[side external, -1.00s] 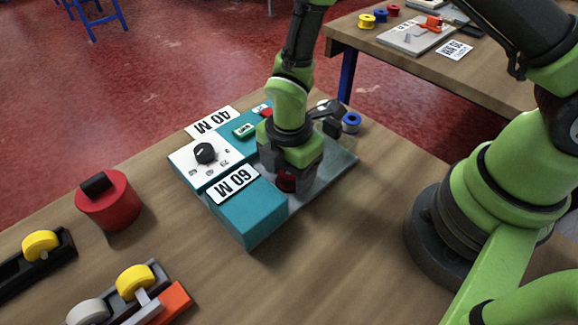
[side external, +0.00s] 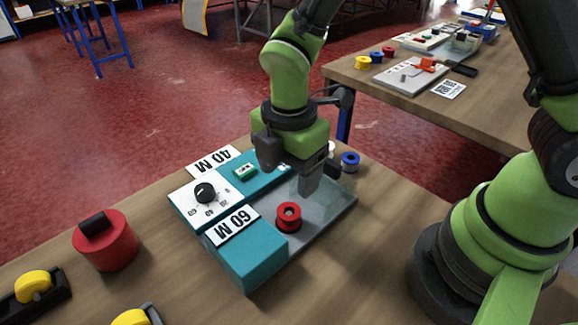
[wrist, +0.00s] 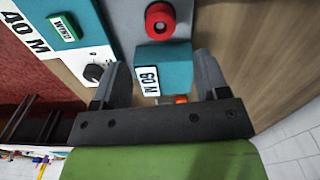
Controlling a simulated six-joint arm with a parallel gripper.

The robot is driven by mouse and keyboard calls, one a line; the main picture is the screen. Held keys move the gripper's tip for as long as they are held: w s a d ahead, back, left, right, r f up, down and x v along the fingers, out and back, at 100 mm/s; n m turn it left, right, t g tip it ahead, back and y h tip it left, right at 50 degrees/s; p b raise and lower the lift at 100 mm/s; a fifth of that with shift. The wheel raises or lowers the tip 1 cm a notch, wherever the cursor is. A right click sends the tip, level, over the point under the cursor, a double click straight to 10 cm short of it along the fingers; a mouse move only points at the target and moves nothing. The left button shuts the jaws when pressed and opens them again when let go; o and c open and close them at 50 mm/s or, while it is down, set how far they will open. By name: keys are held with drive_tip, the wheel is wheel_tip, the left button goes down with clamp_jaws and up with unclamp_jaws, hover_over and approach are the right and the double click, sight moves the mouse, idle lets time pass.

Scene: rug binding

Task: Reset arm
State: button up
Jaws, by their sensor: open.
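My gripper (side external: 288,180) is open and empty, above the teal machine (side external: 268,262) on the table. A red spool (side external: 289,216) sits on the machine's grey plate (side external: 325,214), below the gripper and apart from it. In the wrist view, the open fingers (wrist: 159,78) show against the machine's lower end, with the red spool (wrist: 160,20) beyond their tips.
A red cylinder with a black top (side external: 105,240) stands left of the machine. Yellow tape rolls (side external: 33,285) are at the front left. A blue spool (side external: 350,161) is behind the plate. Another table (side external: 480,105) stands behind.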

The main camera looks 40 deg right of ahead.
drive_tip(key=shift+r, duration=0.15)
drive_tip(key=s+d+r+m+t+y, duration=0.1)
drive_tip(key=s+d+r+m+t, duration=0.2)
drive_tip(key=s+r+m, duration=0.3)
drive_tip(key=s+d+r+m+t+y, duration=0.1)
drive_tip(key=s+d+r+m+t, duration=0.3)
drive_tip(key=r+m, duration=0.9)
drive_tip(key=s+d+m, duration=0.2)
drive_tip(key=m, duration=0.2)
drive_tip(key=shift+s+d+r, duration=0.15)
drive_tip(key=shift+s+r, duration=0.05)
drive_tip(key=shift+s, duration=0.15)
